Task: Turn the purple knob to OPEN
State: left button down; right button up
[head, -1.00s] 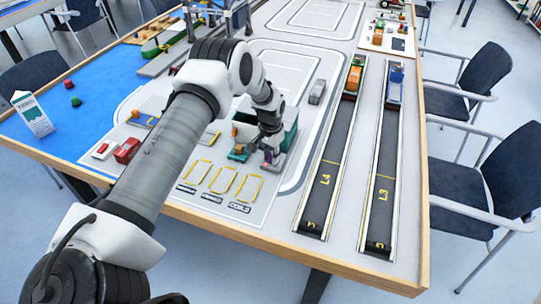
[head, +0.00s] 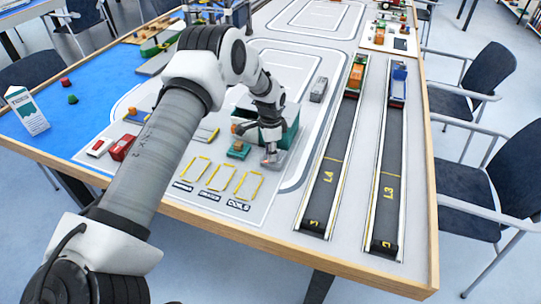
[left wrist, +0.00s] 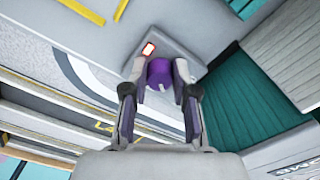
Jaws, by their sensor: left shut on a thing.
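The purple knob (left wrist: 160,74) stands on a small grey box (left wrist: 180,42) with a white, red-edged label beside it. A pale mark shows on the knob's near side; I cannot read any wording there. My left gripper (left wrist: 160,80) has a finger on each side of the knob and is shut on it. In the head view my left gripper (head: 268,157) points down at the grey box (head: 284,160), by the table's front part, and hides the knob. My right gripper is not in view.
Two dark conveyor lanes, L4 (head: 325,185) and L3 (head: 386,200), run to the right. Yellow outlined slots (head: 221,178) lie in front, empty.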

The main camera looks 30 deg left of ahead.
pick_arm(q)
jog(key=m+b, duration=0.2)
jog(key=m, duration=0.3)
jog(key=shift+f+m, duration=0.15)
jog(key=shift+m, duration=0.15)
jog(key=m+b, duration=0.1)
jog(key=m, duration=0.3)
jog(key=shift+w+m, duration=0.1)
jog(key=shift+m, duration=0.2)
jog(key=c, duration=0.9)
grip_release()
jog(key=shift+w, duration=0.1)
notch_tip(320, 180, up, 12)
